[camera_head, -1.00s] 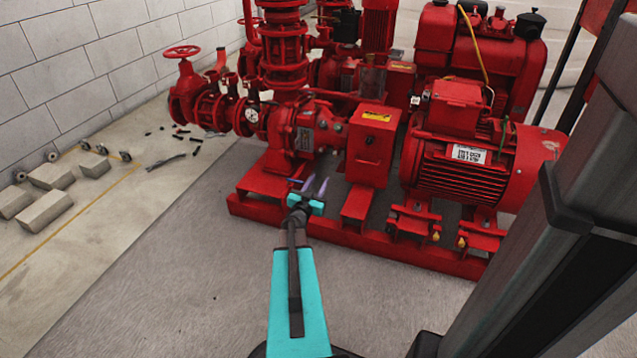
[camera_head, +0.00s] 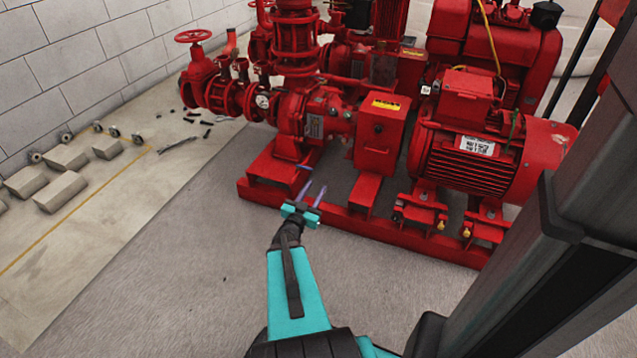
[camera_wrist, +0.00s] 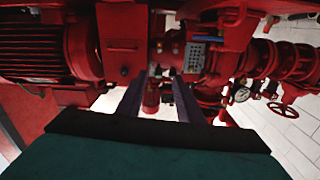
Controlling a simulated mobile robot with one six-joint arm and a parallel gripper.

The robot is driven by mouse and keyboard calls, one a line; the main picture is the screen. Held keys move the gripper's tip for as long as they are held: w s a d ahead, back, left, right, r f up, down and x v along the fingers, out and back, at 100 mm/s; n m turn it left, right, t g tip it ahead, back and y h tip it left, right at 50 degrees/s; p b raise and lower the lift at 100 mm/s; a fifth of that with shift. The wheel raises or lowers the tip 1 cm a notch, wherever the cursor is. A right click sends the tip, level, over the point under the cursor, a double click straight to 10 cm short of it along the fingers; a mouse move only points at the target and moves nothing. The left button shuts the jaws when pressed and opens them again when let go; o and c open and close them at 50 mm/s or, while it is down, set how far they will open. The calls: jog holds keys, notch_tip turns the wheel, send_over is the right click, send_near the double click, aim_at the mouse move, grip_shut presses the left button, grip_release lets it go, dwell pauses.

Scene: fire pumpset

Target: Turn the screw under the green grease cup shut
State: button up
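My gripper (camera_head: 315,190) is in front of the red pumpset base, below the pump end. Its two fingers stand apart with nothing between them; they also show apart in the wrist view (camera_wrist: 158,82). The red pump (camera_head: 313,120) and the red coupling box (camera_head: 380,140) lie beyond the fingers, not touched. A small green part (camera_head: 515,124) shows on the red motor's side; I cannot tell whether it is the grease cup. The screw under the cup is too small or hidden to make out.
The base frame (camera_head: 400,238) runs across in front of my gripper. The red motor (camera_head: 470,155) is to the right, and a valve handwheel (camera_head: 193,36) to the left. Grey blocks (camera_head: 60,190) lie on the floor at left. The floor before the base is clear.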

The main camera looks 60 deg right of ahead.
jog(key=shift+a, duration=0.6)
